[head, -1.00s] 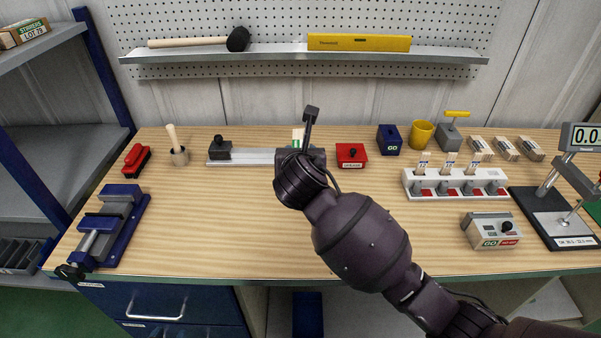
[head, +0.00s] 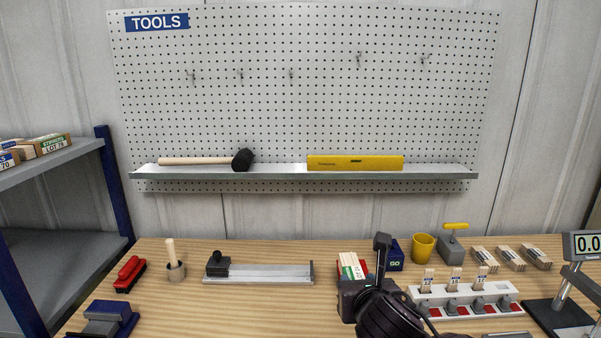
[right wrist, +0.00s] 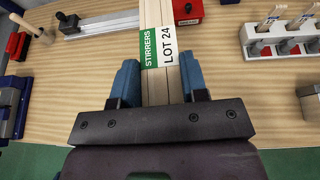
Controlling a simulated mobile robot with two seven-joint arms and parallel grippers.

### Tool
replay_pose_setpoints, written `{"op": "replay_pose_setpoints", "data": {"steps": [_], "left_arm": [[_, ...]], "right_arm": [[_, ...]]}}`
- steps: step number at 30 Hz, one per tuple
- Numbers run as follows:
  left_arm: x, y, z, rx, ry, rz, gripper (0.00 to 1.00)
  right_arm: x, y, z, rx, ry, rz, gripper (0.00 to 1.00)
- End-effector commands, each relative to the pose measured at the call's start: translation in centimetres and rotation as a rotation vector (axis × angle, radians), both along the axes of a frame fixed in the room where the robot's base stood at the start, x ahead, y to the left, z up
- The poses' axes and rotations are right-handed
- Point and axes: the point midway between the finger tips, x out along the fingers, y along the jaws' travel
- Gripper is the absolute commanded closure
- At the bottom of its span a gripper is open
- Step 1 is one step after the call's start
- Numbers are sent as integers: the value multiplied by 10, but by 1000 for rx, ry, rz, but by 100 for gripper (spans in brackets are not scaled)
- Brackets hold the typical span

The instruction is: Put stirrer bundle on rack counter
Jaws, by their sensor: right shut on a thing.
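The stirrer bundle (head: 350,266) is a stack of pale wooden sticks with a green and white band. In the right wrist view the bundle (right wrist: 158,48) reads "STIRRERS LOT 24" and runs straight out from between the blue fingertips. My right gripper (right wrist: 158,85) is shut on it; the gripper also shows in the head view (head: 356,284), partly hiding the bundle. The bundle is over the bench, right of the metal rail fixture. A grey rack (head: 50,166) with blue posts stands at the left, with labelled stick packs (head: 42,146) on its upper shelf. My left gripper is out of view.
The metal rail fixture (head: 270,275) lies left of my right gripper. A red block (right wrist: 187,10), blue box (head: 396,262), yellow cup (head: 422,248) and white slotted holder (head: 470,303) crowd the right side.

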Motion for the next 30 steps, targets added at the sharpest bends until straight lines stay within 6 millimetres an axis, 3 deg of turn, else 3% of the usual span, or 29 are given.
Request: {"op": "replay_pose_setpoints", "data": {"steps": [1, 6, 12, 18, 30], "left_arm": [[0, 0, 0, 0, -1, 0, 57], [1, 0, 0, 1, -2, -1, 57], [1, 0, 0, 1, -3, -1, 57], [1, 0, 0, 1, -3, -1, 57], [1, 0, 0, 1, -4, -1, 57]], "right_arm": [[-10, -17, -9, -6, 3, -4, 88], [-39, -60, -34, -4, 5, -17, 88], [-58, -92, -60, -1, 3, -42, 88], [-65, -102, -73, -1, -1, -53, 88], [-66, -102, -75, -1, -1, -54, 88]]}}
